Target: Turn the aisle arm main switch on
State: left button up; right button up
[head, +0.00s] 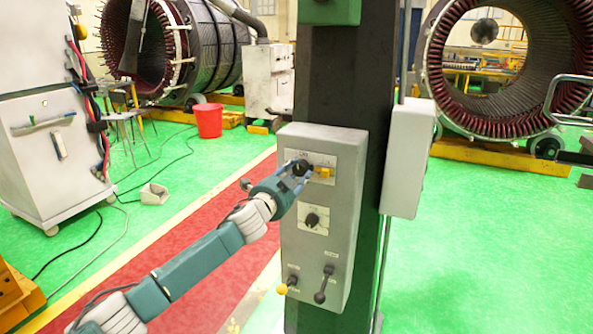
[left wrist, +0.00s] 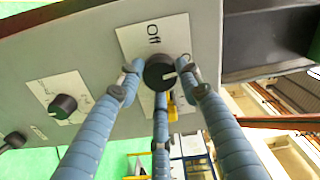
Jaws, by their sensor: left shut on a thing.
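The main switch is a black round knob (left wrist: 158,73) on a white plate marked "Off" (left wrist: 154,33), on the grey control box (head: 318,250). Its white mark points away from the "Off" word, towards the right of the left wrist view. My left gripper (head: 301,169) reaches the box from the left and is shut on this knob. In the left wrist view its blue-grey fingers (left wrist: 162,84) close around the knob's sides and lower edge. In the head view the gripper partly hides the knob. My right gripper is not in view.
A yellow part (head: 323,171) sits right beside the knob. Below are a second black knob (head: 311,220), a yellow-tipped lever (head: 287,285) and a black lever (head: 324,284). The box hangs on a dark column (head: 345,70). A red bucket (head: 208,120) stands behind on green floor.

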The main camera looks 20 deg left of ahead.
pick_arm(q)
jog(key=shift+f+m, duration=0.25)
jog(key=shift+m, duration=0.25)
jog(key=shift+a, duration=0.1)
jog(key=o, duration=1.1)
jog(key=shift+r, duration=0.1)
jog(key=shift+o, duration=0.2)
jog(key=shift+s, duration=0.45)
jog(key=s, duration=1.1)
jog(key=shift+a, duration=0.2)
